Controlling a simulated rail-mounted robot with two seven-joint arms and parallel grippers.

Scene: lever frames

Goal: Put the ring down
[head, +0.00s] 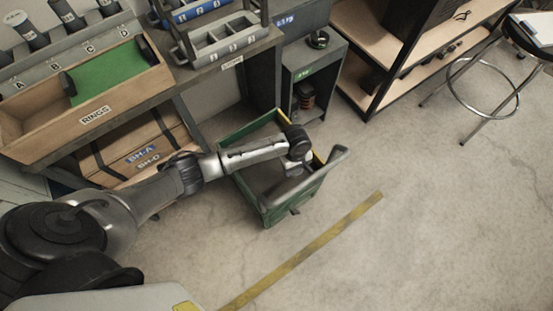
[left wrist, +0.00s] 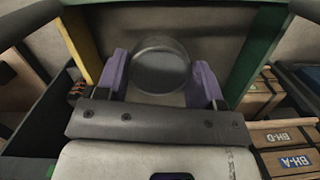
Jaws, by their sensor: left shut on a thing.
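My left gripper (left wrist: 160,78) is shut on a round grey metal piece, which I take to be the ring (left wrist: 160,64), held between its two purple finger pads. In the head view my left arm reaches over the green cart (head: 250,190), with the wrist pointing down into it. I cannot tell whether the ring touches the cart's bottom. My right gripper is not in view.
A wooden tray labelled RINGS (head: 95,115) with a green mat (head: 108,74) stands on the bench at left. Boxes (head: 140,150) are below it. A grey cabinet (head: 312,75) stands behind the cart. Open floor with a yellow stripe (head: 310,248) is at the right.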

